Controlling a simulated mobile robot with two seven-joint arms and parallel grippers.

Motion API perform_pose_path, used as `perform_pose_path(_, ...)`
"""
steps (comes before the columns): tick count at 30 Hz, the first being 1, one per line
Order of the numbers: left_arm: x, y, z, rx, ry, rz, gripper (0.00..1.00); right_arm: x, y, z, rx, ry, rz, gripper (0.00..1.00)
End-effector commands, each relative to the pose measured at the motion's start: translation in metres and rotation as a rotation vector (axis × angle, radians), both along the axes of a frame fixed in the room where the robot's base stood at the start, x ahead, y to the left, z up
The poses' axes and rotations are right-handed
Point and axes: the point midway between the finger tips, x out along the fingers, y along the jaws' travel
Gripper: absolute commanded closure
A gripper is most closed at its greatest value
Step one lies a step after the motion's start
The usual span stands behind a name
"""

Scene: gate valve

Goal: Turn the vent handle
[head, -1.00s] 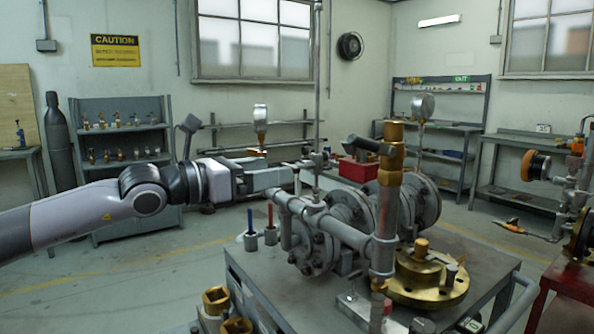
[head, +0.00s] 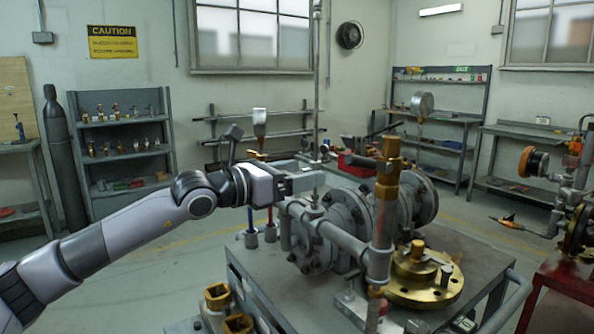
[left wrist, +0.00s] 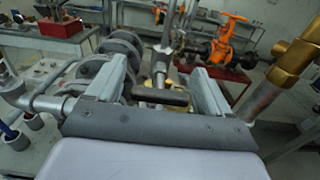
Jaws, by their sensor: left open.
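My left gripper (head: 314,181) is open above the left side of the pipework on the cart, its fingers pointing right. In the left wrist view its two fingers (left wrist: 163,88) stand apart. A dark bar handle (left wrist: 160,96) lies crosswise between them on a thin upright stem, with visible room on both sides. My right gripper is not in view.
An orange-wheeled valve (head: 534,163) stands at far right. Open floor lies left of the cart.

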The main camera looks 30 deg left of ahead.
Motion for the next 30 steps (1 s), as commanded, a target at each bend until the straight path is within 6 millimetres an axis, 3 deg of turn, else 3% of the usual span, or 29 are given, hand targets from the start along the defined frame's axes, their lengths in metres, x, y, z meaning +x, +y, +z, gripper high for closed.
perform_pose_path(7, 0.000, 0.000, 0.000, 0.000, 0.000, 0.000, 0.19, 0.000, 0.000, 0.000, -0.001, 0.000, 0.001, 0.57)
perform_pose_path(12, 0.000, 0.000, 0.000, 0.000, 0.000, 0.000, 0.74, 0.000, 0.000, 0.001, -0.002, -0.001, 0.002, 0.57)
perform_pose_path(23, 0.000, 0.000, -0.002, -0.038, 0.015, -0.001, 0.75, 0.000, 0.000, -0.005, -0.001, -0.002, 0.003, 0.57)
perform_pose_path(30, 0.000, -0.001, -0.004, -0.168, 0.065, -0.003, 0.75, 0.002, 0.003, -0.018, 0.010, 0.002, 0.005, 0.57)
